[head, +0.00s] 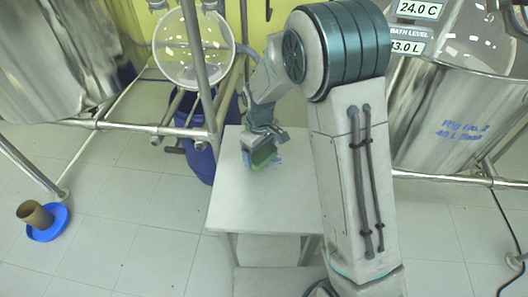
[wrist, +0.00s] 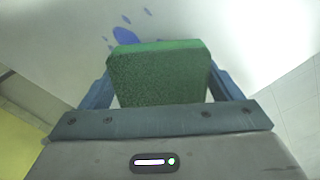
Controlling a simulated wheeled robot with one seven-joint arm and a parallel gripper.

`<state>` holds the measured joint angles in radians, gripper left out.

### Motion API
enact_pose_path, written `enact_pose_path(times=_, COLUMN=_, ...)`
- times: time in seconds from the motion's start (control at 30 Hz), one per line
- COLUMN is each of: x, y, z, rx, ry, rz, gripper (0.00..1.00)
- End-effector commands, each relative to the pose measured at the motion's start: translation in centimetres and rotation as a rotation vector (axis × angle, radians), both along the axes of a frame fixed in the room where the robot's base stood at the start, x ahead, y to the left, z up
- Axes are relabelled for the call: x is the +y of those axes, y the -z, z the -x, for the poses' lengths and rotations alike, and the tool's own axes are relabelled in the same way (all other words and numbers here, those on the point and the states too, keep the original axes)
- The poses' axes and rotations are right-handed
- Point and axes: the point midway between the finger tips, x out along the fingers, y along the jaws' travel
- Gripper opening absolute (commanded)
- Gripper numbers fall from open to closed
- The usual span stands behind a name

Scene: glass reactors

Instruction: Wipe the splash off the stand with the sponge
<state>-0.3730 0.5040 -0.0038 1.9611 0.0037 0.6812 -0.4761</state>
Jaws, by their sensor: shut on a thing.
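The green sponge (head: 263,155) is between the fingers of my gripper (head: 259,150), at the stand's far part in the head view. In the wrist view the sponge (wrist: 160,75) fills the space between the blue fingers of my gripper (wrist: 158,85), which is shut on it. The blue splash (wrist: 127,35) shows on the pale stand top just beyond the sponge, with smaller drops beside it. In the head view a bit of blue splash (head: 278,160) shows right of the sponge. The stand (head: 255,205) is a light grey table. I cannot tell whether the sponge touches it.
Steel reactor vessels stand at left (head: 60,60) and right (head: 450,115), with a round glass flask (head: 190,50) and steel frame pipes behind the stand. A blue drum (head: 203,150) is beside the stand.

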Motion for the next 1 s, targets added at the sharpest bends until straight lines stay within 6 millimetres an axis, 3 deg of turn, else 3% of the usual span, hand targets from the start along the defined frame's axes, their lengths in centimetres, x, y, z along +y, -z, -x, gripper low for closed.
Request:
enact_pose_path(times=0.03, x=-0.1, y=-1.2, z=-0.2, rx=-0.006, ry=0.002, rz=-0.002, gripper=0.6)
enact_pose_path(times=0.6, x=-0.2, y=-6.2, z=-0.2, rx=-0.004, ry=0.004, rz=-0.002, gripper=0.6)
enact_pose_path(times=1.0, x=-0.2, y=-6.8, z=-0.2, rx=-0.004, ry=0.004, rz=-0.002, gripper=0.6)
